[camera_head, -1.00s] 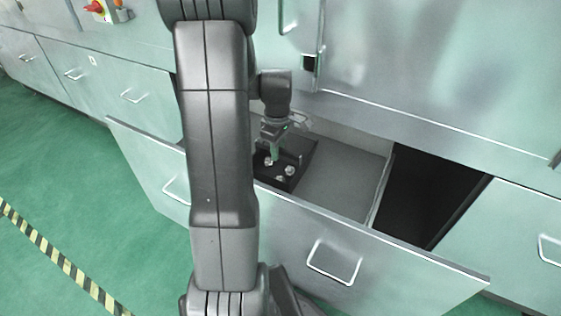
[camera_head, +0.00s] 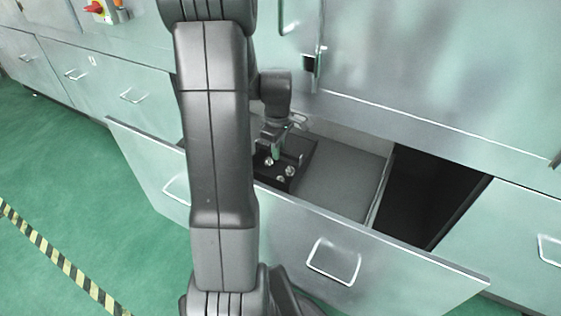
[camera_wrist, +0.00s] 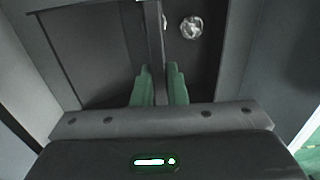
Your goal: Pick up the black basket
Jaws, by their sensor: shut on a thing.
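The black basket (camera_head: 297,173) sits in the open drawer, at its left part, and holds several small shiny castings (camera_head: 290,170). My arm hides its left side in the head view. My gripper (camera_head: 277,151) reaches down to it. In the wrist view the green fingers of my gripper (camera_wrist: 158,88) are shut on a thin dark bar or wall of the basket (camera_wrist: 110,50), one finger on each side. A shiny casting (camera_wrist: 190,27) lies inside the basket, right of that bar. The basket's lower part is hidden.
The open drawer (camera_head: 345,180) has a bare grey floor right of the basket. Its front panel has a handle (camera_head: 333,262). A dark opening (camera_head: 425,195) lies to the right. Cabinet fronts stand behind. Green floor (camera_head: 70,190) with a striped line is at left.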

